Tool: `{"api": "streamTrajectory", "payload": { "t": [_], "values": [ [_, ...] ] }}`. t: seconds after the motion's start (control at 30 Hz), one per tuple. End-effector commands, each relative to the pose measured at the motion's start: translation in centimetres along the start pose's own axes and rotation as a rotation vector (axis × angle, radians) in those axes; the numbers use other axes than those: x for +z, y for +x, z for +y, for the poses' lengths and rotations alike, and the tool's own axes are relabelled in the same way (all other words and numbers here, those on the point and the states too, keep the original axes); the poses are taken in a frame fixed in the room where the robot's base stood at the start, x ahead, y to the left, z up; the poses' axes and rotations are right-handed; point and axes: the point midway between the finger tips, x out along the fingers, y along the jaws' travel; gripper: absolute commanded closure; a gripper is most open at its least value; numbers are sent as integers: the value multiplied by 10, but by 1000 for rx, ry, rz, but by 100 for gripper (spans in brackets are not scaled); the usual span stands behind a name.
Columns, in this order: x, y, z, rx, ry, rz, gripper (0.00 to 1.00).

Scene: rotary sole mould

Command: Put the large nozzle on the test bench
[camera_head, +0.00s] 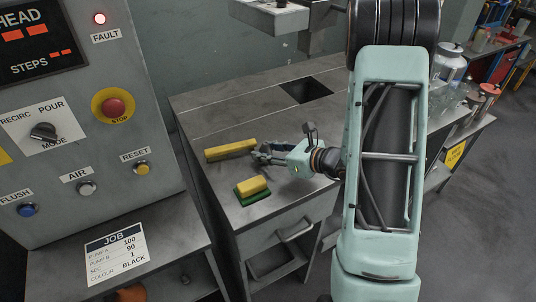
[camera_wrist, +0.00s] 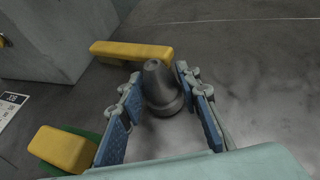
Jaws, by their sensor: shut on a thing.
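A dark grey, cone-shaped nozzle (camera_wrist: 160,88) stands between the blue-padded fingers of my gripper (camera_wrist: 165,108) in the wrist view. My gripper is shut on it, with a finger on either side. In the head view my gripper (camera_head: 262,155) is low over the grey metal bench top (camera_head: 210,108), close to its left front part. The nozzle is mostly hidden by the fingers there. I cannot tell whether its base touches the bench surface.
A yellow bar (camera_head: 230,150) lies just beyond my gripper. A yellow block on a green base (camera_head: 252,188) lies at the near side. A control cabinet (camera_head: 100,190) stands at the left. The bench has a dark square opening (camera_head: 305,90). Glass jars (camera_head: 445,95) stand at the right.

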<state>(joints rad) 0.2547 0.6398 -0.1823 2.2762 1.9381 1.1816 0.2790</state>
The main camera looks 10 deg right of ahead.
Motion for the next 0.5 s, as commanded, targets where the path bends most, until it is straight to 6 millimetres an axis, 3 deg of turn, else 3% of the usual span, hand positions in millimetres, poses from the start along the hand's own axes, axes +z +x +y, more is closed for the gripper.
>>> {"api": "streamTrajectory", "payload": {
  "t": [0.43, 0.47, 0.5],
  "values": [
    [-5, 3, 0, 0, -1, -2, 95],
    [-4, 2, 0, 0, -1, -1, 66],
    [-4, 2, 0, 0, -1, -1, 62]
  ]
}}
